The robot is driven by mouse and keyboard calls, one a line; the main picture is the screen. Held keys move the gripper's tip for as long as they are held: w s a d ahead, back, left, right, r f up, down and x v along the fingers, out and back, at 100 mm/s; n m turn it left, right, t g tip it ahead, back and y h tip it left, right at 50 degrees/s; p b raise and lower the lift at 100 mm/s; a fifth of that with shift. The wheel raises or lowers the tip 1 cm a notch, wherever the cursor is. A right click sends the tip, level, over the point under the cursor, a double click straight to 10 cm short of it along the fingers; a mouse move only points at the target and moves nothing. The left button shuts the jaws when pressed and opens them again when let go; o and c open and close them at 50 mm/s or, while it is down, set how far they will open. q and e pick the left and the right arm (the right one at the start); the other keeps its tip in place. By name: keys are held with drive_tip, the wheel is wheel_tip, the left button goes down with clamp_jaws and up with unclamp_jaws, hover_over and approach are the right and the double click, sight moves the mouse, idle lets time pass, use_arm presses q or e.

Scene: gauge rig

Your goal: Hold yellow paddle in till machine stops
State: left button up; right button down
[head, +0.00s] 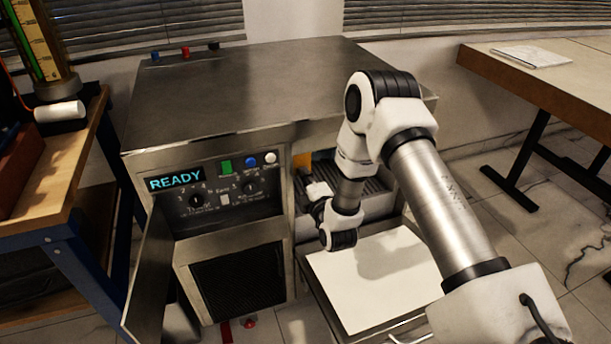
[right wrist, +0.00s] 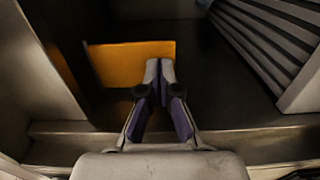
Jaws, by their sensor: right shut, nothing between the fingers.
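The machine (head: 240,95) is a steel cabinet whose display (head: 175,179) reads READY. The yellow paddle (head: 302,158) shows as a small orange-yellow patch inside the machine's open bay, partly hidden by my right arm. In the right wrist view the paddle (right wrist: 120,62) is a flat yellow-orange plate at the left of the dark bay. My right gripper (right wrist: 160,66) is shut and empty, its fingertips overlapping the paddle's right end. I cannot tell whether they touch it. In the head view the right gripper (head: 316,190) reaches into the bay. My left gripper is not in view.
Bay side walls and a slanted ribbed panel (right wrist: 270,40) flank the right gripper. A white sheet-like surface (head: 365,285) lies below the bay on a pulled-out tray. Knobs and buttons (head: 225,167) sit on the front panel. An open door (head: 150,265) stands at the left.

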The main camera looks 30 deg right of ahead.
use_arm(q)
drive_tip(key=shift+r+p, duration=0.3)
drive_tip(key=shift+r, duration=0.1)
use_arm(e)
drive_tip(key=shift+w+f, duration=0.1)
drive_tip(key=shift+w, duration=0.25)
use_arm(q)
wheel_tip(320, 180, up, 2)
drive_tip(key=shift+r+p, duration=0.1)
drive_tip(key=shift+p, duration=1)
use_arm(e)
drive_tip(key=x, duration=0.3)
drive_tip(key=shift+f, duration=0.2)
idle(1.4)
